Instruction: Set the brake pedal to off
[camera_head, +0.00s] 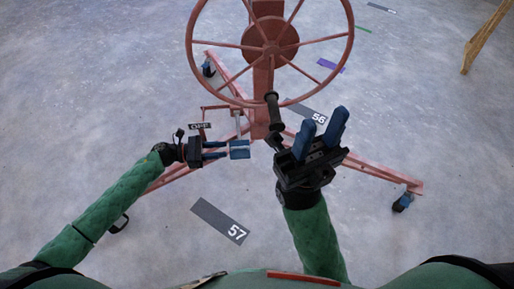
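The red panel lift (262,75) stands ahead of me, with its large handwheel (271,46) on top. A small dark plate marked OFF (200,126) shows at the left of its base, by a thin red bar frame; I take this to be at the brake pedal, whose shape I cannot make out clearly. My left gripper (240,149) is just below and to the right of that plate, pointing right beside the base. Whether its blue fingers are closed or touch anything is unclear. My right gripper (321,128) is open and empty, right of the mast.
A dark crank handle (273,110) hangs from the wheel, close to my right gripper. Red legs spread out to casters (403,201). Floor markings 57 (220,220) and 56 (304,110) lie flat. A wooden frame (483,40) stands at upper right. The left floor is clear.

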